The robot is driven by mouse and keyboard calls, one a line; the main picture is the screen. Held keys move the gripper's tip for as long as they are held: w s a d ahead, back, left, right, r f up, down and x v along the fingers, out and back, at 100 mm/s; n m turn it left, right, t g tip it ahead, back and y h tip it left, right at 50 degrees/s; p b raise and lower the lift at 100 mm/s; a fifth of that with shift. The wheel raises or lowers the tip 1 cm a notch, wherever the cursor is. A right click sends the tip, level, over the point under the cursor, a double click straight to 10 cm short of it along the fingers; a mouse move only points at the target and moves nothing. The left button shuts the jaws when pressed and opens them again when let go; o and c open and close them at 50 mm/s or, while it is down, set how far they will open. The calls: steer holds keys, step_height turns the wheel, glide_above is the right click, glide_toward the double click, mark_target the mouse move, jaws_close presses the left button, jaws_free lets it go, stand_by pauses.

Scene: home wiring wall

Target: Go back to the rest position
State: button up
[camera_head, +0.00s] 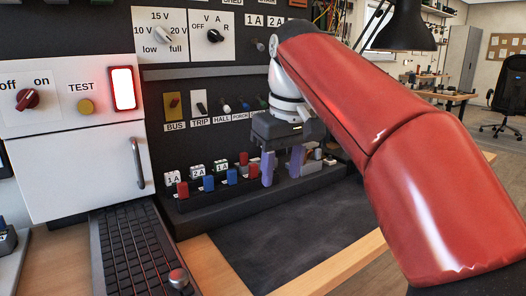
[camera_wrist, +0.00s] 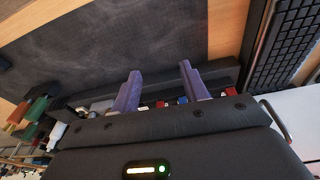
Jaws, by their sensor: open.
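My gripper (camera_head: 282,166) hangs from my red arm in front of the dark wiring panel, its two purple fingers pointing down. In the wrist view its fingers (camera_wrist: 160,88) stand apart with nothing between them, so it is open and empty. It is above and near the row of red and blue fuses (camera_head: 208,184) with labels 1 A and 2 A. I cannot tell how far the fingertips are from the nearby red and blue pieces.
A white box with an off/on knob (camera_head: 27,99), a TEST button (camera_head: 86,107) and a lit red-framed lamp (camera_head: 123,88) stands at left. A keyboard (camera_head: 135,250) lies below it. The dark mat (camera_head: 270,240) is clear. A black lamp (camera_head: 404,28) hangs at upper right.

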steer(key=s+d+f+m, duration=0.1)
steer(key=s+d+f, duration=0.1)
steer(key=s+f, duration=0.1)
steer(key=s+d+f+m+t, duration=0.1)
steer(key=s+d+f, duration=0.1)
steer(key=f, duration=0.1)
steer(key=s+d+f+m+t, duration=0.1)
steer(key=s+d+f, duration=0.1)
steer(key=s+d, duration=0.1)
steer(key=shift+s+f+h, duration=0.3)
steer(key=shift+s+f, duration=0.05)
steer(key=shift+f, duration=0.05)
steer(key=s+d+f+m+t, duration=0.1)
steer(key=s+d+f, duration=0.1)
steer(key=s+f, duration=0.2)
steer(key=s+d+f+m, duration=0.2)
steer(key=s+f, duration=0.3)
steer(key=f, duration=0.5)
steer(key=shift+s+d+t, duration=0.15)
steer(key=shift+d+t, duration=0.25)
steer(key=shift+d, duration=0.1)
